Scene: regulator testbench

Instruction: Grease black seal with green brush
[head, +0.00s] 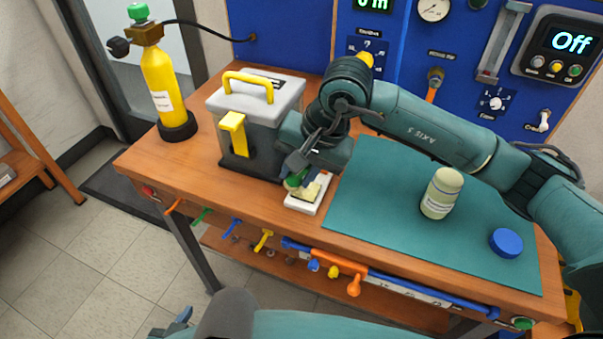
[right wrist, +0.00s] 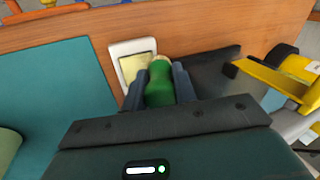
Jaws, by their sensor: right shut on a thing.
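My right gripper (head: 296,178) is shut on the green brush (right wrist: 159,85), which shows between its fingers in the right wrist view. The brush's pale tip is at the edge of the yellowish pad (right wrist: 136,66) in the small white tray (right wrist: 115,48); I cannot tell whether it touches the pad. In the head view the white tray (head: 304,207) lies on the wooden bench, between the grey case and the teal mat. My left gripper (head: 174,325) is low at the bottom edge, mostly hidden, its opening unclear. I cannot make out the black seal.
A grey case with a yellow handle (head: 266,104) stands left of my right gripper. A yellow gas bottle (head: 160,85) stands at the back left. A pale jar (head: 441,193) and a blue disc (head: 507,243) are on the teal mat (head: 375,220), which is otherwise mostly clear.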

